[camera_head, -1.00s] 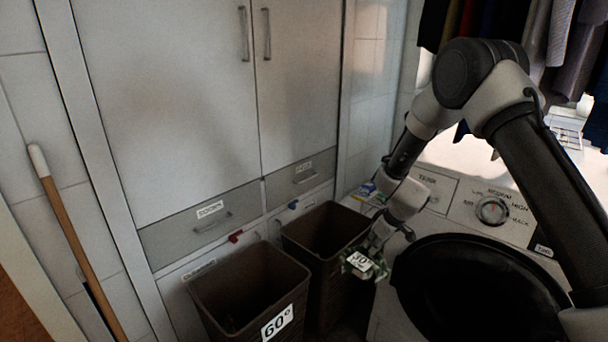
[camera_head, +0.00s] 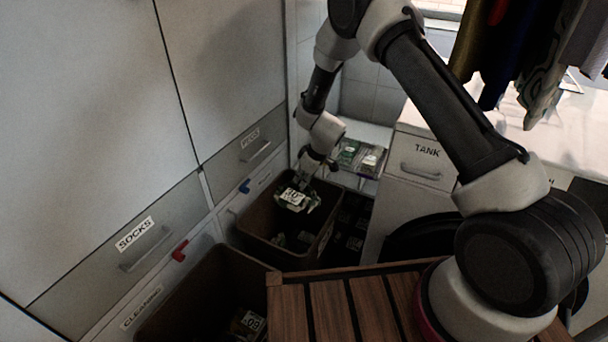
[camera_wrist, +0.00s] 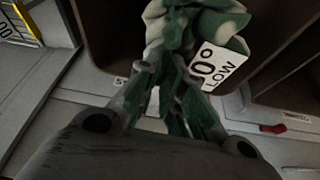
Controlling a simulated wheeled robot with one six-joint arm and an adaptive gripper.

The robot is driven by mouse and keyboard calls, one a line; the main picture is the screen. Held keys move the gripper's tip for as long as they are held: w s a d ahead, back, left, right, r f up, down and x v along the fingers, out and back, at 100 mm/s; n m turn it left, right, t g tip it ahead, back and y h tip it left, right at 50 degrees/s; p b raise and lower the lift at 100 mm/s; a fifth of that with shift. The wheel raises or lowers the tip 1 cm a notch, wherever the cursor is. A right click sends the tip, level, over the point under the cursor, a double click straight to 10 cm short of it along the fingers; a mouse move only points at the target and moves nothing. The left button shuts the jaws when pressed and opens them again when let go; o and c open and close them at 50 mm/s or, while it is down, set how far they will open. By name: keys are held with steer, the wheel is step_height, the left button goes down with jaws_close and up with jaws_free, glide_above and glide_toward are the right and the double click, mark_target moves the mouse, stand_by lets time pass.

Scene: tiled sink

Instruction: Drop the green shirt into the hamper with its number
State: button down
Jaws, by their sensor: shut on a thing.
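My gripper (camera_head: 308,178) is shut on the green and white shirt (camera_head: 310,203), which hangs crumpled below the fingers. Its white tag ends in "0°" with "LOW" beneath in the wrist view (camera_wrist: 210,68); the first digit is hidden there. In the head view the shirt appears over the opening of the far brown hamper (camera_head: 252,243), with tagged cloth lying inside. That hamper's label is seen edge-on and I cannot read it. The near brown hamper (camera_head: 172,318) holds a dark piece with a tag, partly hidden by my wooden-slatted base.
A cabinet with a SOCKS drawer (camera_head: 145,248) lines the left, with a red hook (camera_head: 180,251) and a blue hook (camera_head: 245,186). The washer's TANK drawer (camera_head: 420,165) is at right. Small packs (camera_head: 360,155) lie behind the far hamper. Clothes (camera_head: 530,50) hang upper right.

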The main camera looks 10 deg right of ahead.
steer(key=shift+f, duration=0.25)
steer(key=c, duration=1.5)
jaws_free()
steer(key=shift+o, duration=0.2)
steer(key=shift+d, duration=0.1)
steer(key=v, duration=1.2)
steer(key=shift+s, duration=0.1)
